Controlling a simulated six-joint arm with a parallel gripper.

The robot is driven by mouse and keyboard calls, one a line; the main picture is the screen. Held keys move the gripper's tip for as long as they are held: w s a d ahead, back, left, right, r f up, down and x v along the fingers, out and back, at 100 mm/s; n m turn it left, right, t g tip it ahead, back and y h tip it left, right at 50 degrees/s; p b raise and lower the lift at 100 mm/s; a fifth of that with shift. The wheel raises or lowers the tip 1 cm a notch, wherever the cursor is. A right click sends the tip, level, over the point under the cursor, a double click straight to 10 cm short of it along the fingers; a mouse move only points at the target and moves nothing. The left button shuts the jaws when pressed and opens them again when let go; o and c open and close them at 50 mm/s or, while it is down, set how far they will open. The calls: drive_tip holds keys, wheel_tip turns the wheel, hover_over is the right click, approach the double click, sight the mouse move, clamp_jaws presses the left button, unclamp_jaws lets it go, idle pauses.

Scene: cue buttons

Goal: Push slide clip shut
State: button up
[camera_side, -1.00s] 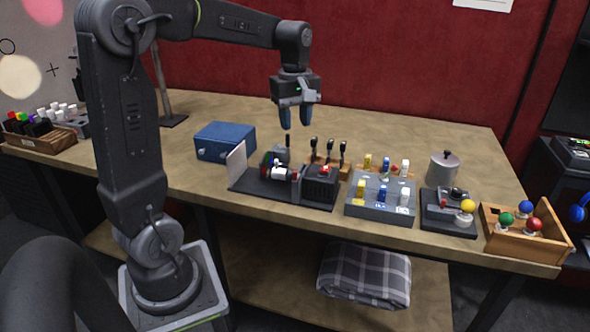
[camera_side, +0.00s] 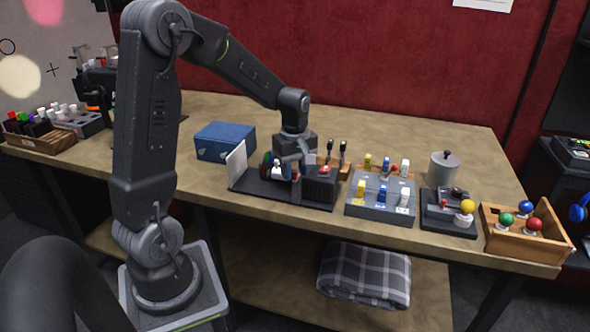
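The black device (camera_side: 265,189) with a white upright card (camera_side: 237,160) sits near the table's front edge, left of centre. It has a dark block with a red button (camera_side: 324,170) at its right end and a white cylindrical part (camera_side: 281,172) at its middle. I cannot make out which part is the slide clip. My gripper (camera_side: 290,170) is down at the middle of this device, behind or over the white part. Its fingertips are largely hidden among the parts, so I cannot tell whether they touch or hold anything.
A blue box (camera_side: 225,141) stands behind left. Black-handled levers (camera_side: 343,150) stand just right of my gripper. Right of the device are a grey switch panel (camera_side: 380,208), a joystick box (camera_side: 447,218), a grey canister (camera_side: 444,167) and a wooden tray (camera_side: 515,246). The back of the table is clear.

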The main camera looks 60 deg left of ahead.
drive_tip(key=shift+f, duration=0.15)
drive_tip(key=shift+c, duration=0.3)
clamp_jaws()
